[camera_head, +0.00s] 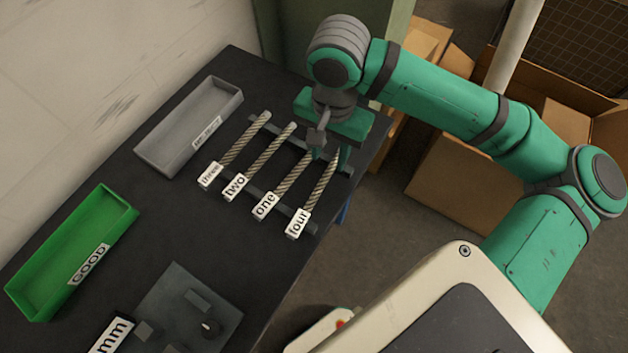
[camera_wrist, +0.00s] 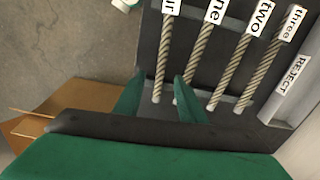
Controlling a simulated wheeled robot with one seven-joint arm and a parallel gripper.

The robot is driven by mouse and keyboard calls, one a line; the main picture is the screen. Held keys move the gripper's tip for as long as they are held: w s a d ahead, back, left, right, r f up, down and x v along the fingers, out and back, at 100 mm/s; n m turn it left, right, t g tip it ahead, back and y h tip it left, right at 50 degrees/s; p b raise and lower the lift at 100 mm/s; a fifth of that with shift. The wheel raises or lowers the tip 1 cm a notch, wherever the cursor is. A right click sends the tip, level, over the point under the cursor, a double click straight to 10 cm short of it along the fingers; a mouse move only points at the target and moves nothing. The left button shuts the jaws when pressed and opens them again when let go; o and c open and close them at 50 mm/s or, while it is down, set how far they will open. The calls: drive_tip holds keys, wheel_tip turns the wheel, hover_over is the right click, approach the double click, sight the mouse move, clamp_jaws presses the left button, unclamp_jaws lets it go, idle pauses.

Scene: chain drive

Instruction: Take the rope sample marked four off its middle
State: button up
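Rope sample four (camera_head: 320,186), a twisted tan rope with a white "four" tag, lies at the right end of a row across two dark rack bars (camera_head: 308,226). My gripper (camera_head: 329,155) is over its far, untagged end. In the wrist view the fingers (camera_wrist: 159,76) are open, one on each side of rope four (camera_wrist: 163,55), near its untagged end and away from its middle. The right finger is close to rope one (camera_wrist: 197,58). Whether the fingertips are down beside rope four or still above it, I cannot tell.
Samples one (camera_head: 290,180), two (camera_head: 262,162) and three (camera_head: 238,150) lie left of rope four. A grey REJECT tray (camera_wrist: 299,88) and a green GOOD tray (camera_head: 30,300) stand on the dark table. A grey fixture plate (camera_head: 170,283) is near the front. Cardboard boxes stand on the floor.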

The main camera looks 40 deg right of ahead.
sight(327, 175)
drive_tip(key=f, duration=0.3)
drive_tip(key=shift+w+f, duration=0.2)
drive_tip(key=shift+d+f, duration=0.1)
drive_tip(key=shift+f, duration=2.45)
clamp_jaws()
